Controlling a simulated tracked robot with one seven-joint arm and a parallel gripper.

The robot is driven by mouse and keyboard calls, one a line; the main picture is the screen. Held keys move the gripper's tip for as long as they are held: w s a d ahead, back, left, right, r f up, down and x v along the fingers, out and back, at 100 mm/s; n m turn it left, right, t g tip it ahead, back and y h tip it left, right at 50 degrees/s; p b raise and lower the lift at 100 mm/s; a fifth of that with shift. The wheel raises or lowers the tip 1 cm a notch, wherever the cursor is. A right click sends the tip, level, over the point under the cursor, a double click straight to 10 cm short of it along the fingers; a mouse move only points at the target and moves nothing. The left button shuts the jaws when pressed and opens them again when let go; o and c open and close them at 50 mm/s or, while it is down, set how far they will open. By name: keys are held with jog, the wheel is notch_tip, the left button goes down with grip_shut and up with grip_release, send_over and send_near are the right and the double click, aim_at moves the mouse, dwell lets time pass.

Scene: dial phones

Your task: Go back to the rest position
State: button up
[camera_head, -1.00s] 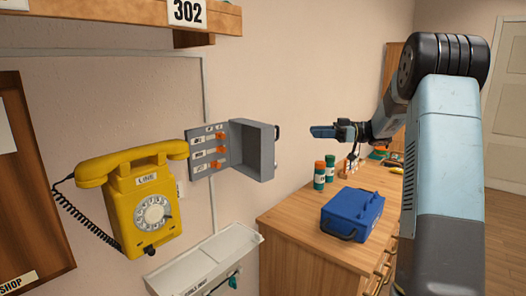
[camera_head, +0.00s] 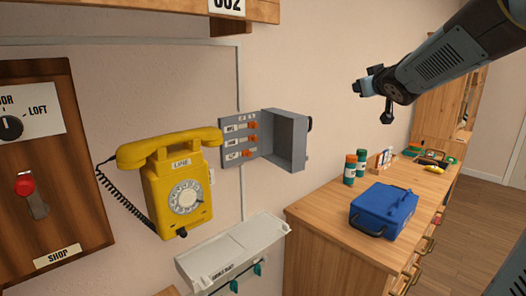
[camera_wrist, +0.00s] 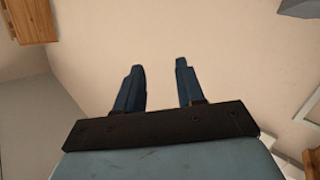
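My gripper (camera_wrist: 160,85) shows in the wrist view with its two blue fingers apart and nothing between them. In the head view my gripper (camera_head: 368,86) is at the upper right, raised in the air above the wooden cabinet and well clear of it. My arm reaches in from the top right corner. The yellow dial phone (camera_head: 180,185) hangs on the wall at the left, with its handset on top. The grey switch box (camera_head: 290,140) on the wall beside it has its cover open, showing several orange switches. My gripper touches neither.
A blue box (camera_head: 383,211) stands on the wooden cabinet (camera_head: 318,213), with two capped bottles (camera_head: 355,168) behind it. A white wall tray (camera_head: 232,250) is below the phone. A wooden panel (camera_head: 55,150) with a red lever is at the left. A shelf (camera_head: 150,10) overhangs above.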

jog(key=s+a+f+m+g, duration=0.1)
jog(key=s+f, duration=0.4)
jog(key=s, duration=0.6)
jog(key=s+a+f+m+g, duration=0.1)
jog(key=s+a+f+g, duration=0.1)
jog(key=s+f+g, duration=0.4)
jog(key=s+a+f+m+g, duration=0.1)
jog(key=s+f, duration=0.5)
jog(key=s, duration=1)
jog(key=a+g, duration=0.1)
jog(key=g, duration=0.1)
jog(key=shift+a+f+m+g, duration=0.25)
jog(key=shift+a+m+g, duration=0.05)
